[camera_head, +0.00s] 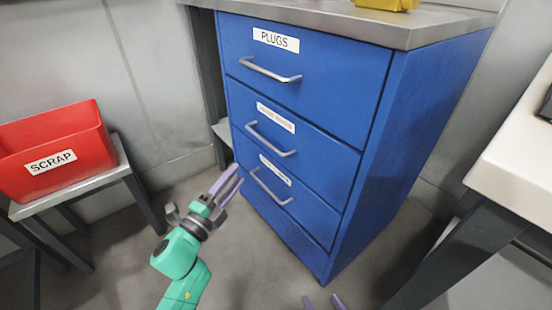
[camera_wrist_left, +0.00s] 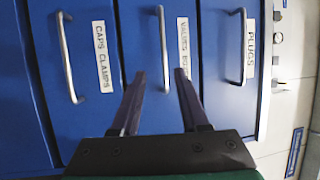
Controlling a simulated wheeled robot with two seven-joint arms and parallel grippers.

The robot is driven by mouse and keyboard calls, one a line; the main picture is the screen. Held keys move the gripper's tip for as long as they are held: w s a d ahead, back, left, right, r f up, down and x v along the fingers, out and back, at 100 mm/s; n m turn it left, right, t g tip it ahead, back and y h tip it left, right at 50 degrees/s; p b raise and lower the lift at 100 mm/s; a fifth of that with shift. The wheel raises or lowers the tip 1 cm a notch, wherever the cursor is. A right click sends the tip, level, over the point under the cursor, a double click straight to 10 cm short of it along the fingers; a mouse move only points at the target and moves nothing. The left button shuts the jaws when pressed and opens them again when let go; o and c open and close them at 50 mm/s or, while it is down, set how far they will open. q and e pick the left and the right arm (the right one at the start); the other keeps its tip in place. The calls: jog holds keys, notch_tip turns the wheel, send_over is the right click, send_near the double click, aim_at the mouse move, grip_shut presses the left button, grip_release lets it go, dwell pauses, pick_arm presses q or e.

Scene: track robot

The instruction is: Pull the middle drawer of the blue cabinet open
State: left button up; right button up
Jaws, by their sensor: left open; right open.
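The blue cabinet (camera_head: 415,130) has three shut drawers. The middle drawer (camera_head: 310,141) has a grey bar handle (camera_head: 270,140) and a white label, hard to read in the head view. In the left wrist view this handle (camera_wrist_left: 162,50) stands upright, its lower end between my open fingers in the picture. My left gripper (camera_head: 236,175) is open and empty, in front of the cabinet's left edge, below the middle handle in the head view. Contact with the handle cannot be told; the fingers look apart from it. My right gripper (camera_head: 322,301) is open at the bottom edge, mostly out of frame.
The top drawer has a PLUGS label (camera_head: 276,40); the bottom drawer has its own handle (camera_head: 271,187). A red SCRAP bin (camera_head: 80,128) stands on a stool at left. A white table (camera_head: 520,170) is at right. Floor in front of the cabinet is clear.

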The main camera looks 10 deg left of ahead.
aim_at(263, 140)
pick_arm(q)
jog(key=x, duration=0.4)
jog(key=b+x, duration=0.1)
jog(key=x, duration=0.9)
jog(key=shift+w+d+r, duration=0.15)
jog(key=shift+r, duration=0.15)
grip_shut()
dwell(0.6)
